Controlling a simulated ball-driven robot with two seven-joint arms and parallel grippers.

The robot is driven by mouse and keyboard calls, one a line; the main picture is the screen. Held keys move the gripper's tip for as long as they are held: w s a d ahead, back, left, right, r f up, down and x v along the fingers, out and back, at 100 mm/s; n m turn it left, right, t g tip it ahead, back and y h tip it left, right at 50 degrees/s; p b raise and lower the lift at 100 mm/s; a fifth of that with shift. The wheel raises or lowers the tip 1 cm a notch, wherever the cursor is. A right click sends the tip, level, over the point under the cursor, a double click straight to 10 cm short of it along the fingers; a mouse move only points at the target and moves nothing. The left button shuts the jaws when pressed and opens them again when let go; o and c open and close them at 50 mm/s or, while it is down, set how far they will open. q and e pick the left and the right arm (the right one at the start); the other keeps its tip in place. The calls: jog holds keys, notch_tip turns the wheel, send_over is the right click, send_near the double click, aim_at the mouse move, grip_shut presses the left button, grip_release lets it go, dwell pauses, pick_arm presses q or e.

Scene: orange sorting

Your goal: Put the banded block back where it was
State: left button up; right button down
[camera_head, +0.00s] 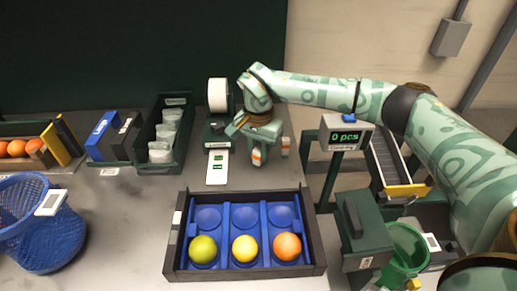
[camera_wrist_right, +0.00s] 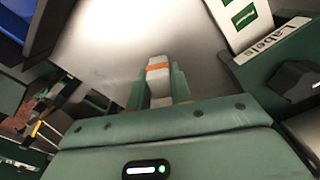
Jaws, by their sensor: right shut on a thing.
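The banded block (camera_wrist_right: 158,68), white with an orange band, sits between the fingers of my right gripper (camera_wrist_right: 158,88) in the right wrist view. In the head view the block (camera_head: 257,155) shows as a small white and orange piece under my right gripper (camera_head: 266,154). The gripper is shut on it, over the grey table just right of the label printer (camera_head: 218,130). I cannot tell whether the block touches the table. My left gripper is not in view.
A dark tray (camera_head: 174,246) with blue cups holds a green, a yellow and an orange fruit in front. A blue basket (camera_head: 45,240) stands left. A counter display (camera_head: 345,136) reading "0 pcs" and a green bin (camera_head: 404,250) are right. Bare table lies left of the tray.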

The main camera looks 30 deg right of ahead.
jog(key=shift+f, duration=0.3)
jog(key=c, duration=0.8)
grip_release()
jog(key=shift+o, duration=0.2)
jog(key=shift+r, duration=0.1)
jog(key=shift+r+p, duration=3.35)
jog(key=shift+r, duration=0.7)
jog(key=shift+f, duration=0.1)
